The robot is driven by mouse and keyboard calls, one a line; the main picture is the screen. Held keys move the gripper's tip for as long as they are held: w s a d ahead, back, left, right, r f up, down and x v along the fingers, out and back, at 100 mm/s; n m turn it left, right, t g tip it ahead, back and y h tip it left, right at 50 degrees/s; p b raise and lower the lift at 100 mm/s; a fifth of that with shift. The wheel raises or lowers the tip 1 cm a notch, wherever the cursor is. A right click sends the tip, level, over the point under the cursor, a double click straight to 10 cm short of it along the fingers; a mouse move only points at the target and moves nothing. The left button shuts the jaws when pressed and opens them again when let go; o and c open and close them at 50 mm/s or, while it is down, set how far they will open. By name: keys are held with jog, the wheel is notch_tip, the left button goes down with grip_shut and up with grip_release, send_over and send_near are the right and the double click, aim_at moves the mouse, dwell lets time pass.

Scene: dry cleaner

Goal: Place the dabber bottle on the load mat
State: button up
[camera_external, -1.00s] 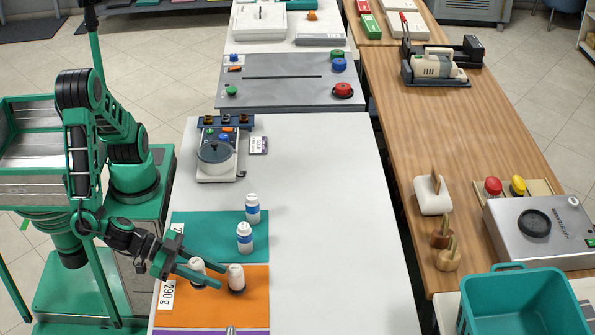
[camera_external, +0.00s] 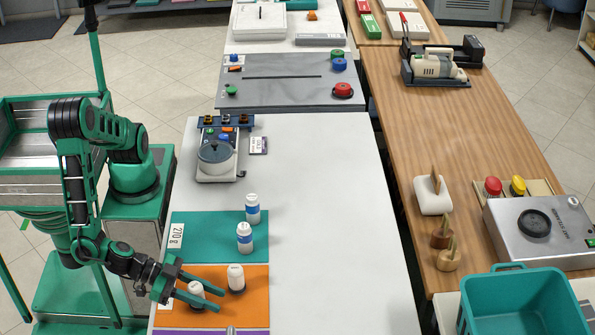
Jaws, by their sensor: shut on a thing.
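My gripper (camera_external: 216,299) is low over the front left of the table, its fingers on either side of a white bottle (camera_external: 196,288). It is shut on this bottle, whose lower part is partly hidden by a finger. The bottle is over the orange mat (camera_external: 255,312); I cannot tell whether its base touches it. A second white bottle (camera_external: 236,276) with a dark base stands upright on the orange mat, just behind and right of the fingers. Nothing readable marks which is the dabber bottle or which mat is the load mat.
A teal mat (camera_external: 200,232) behind, labelled 270 g, holds two upright white bottles with blue bands (camera_external: 252,210). A scale with a grey pot (camera_external: 215,158) stands farther back. A purple edge (camera_external: 190,332) shows in front. The white table's right side is clear.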

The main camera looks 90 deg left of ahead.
jog(key=o, duration=1.1)
jog(key=shift+r, duration=0.1)
jog(key=v, duration=1.2)
